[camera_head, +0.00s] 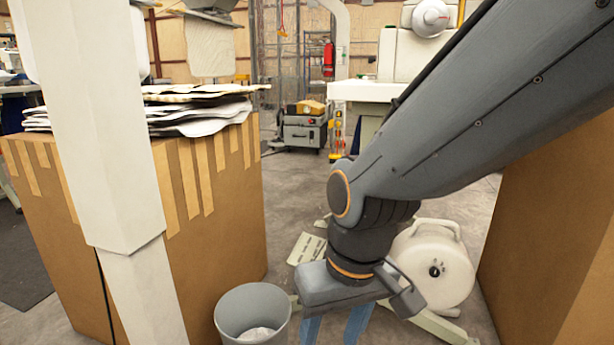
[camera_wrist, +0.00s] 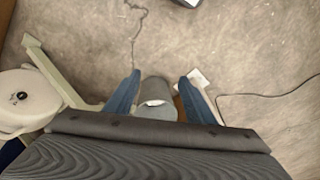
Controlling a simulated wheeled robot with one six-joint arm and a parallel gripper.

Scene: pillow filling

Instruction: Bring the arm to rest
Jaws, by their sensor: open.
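My gripper (camera_head: 332,325) hangs at the end of my grey arm in the head view, low at the bottom edge, with its blue fingers pointing down. In the wrist view its two blue fingers (camera_wrist: 157,92) stand well apart with nothing held between them. Below and between them, a grey bin (camera_wrist: 157,108) shows in the wrist view. In the head view the bin (camera_head: 233,311) stands just left of my gripper, with some whitish stuff in it. The lower fingertips are cut off in the head view.
A large cardboard box (camera_head: 235,205) stacked with flat fabric pieces (camera_head: 205,117) stands at left. Another brown box (camera_head: 550,235) is close at right. A white round machine (camera_head: 432,268) on a pale stand is behind my gripper. Open concrete floor (camera_head: 290,190) lies beyond.

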